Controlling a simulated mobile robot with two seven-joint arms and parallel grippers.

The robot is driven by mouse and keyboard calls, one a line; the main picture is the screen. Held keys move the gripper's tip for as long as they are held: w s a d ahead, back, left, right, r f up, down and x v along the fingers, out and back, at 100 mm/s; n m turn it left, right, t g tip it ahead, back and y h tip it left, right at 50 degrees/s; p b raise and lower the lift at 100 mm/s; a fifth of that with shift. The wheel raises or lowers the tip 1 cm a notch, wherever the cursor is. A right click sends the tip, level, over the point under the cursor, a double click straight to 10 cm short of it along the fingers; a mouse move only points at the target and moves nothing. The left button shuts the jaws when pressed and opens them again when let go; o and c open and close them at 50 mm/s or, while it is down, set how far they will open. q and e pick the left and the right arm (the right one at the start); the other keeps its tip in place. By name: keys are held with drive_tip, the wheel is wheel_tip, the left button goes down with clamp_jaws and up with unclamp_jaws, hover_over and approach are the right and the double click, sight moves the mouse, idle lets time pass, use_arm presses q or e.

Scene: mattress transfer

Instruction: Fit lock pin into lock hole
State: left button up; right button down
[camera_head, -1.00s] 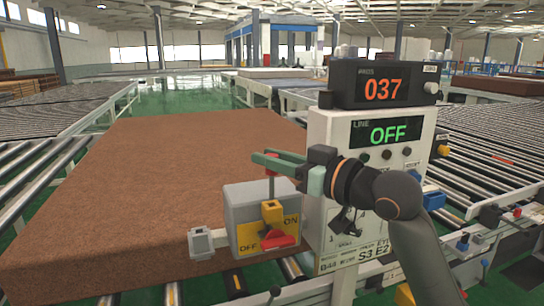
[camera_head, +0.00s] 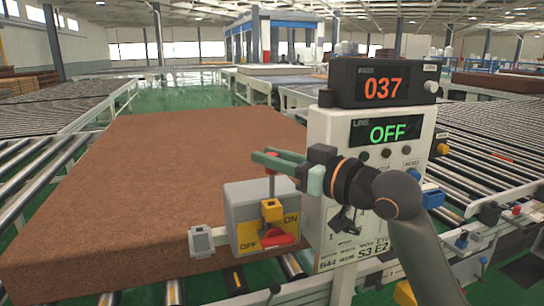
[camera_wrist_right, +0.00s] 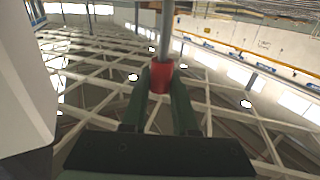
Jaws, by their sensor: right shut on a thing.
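My right gripper (camera_head: 276,159) is shut on the lock pin, above the switch box (camera_head: 237,203). The pin's red head (camera_wrist_right: 162,75) is between the green fingers in the right wrist view, and its grey shaft (camera_wrist_right: 165,30) runs out of the top of that frame. In the head view the pin hangs down toward a yellow block (camera_head: 271,210) on the box front. I cannot tell whether its tip is in the block; the lock hole itself is not distinguishable. A red switch handle (camera_head: 280,239) is below, between the OFF and ON labels. My left gripper is not in view.
A control post (camera_head: 392,200) with an OFF display (camera_head: 387,131) and a 037 display (camera_head: 382,89) stands right of the box, close to my right arm. A large brown mattress (camera_head: 150,190) lies behind and left on rollers. A white bracket (camera_head: 201,241) juts left from the box.

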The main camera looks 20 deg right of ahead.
sight(273, 197)
drive_tip(key=shift+p, duration=0.3)
drive_tip(key=shift+f+b, duration=1.8)
drive_tip(key=shift+f, duration=1.35)
drive_tip(key=c, duration=0.6)
unclamp_jaws()
drive_tip(key=shift+s, duration=0.1)
drive_tip(key=b+v, duration=0.2)
drive_tip(key=v, duration=1)
drive_tip(key=shift+s+b, duration=0.2)
drive_tip(key=shift+b, duration=0.15)
drive_tip(key=shift+d, duration=0.1)
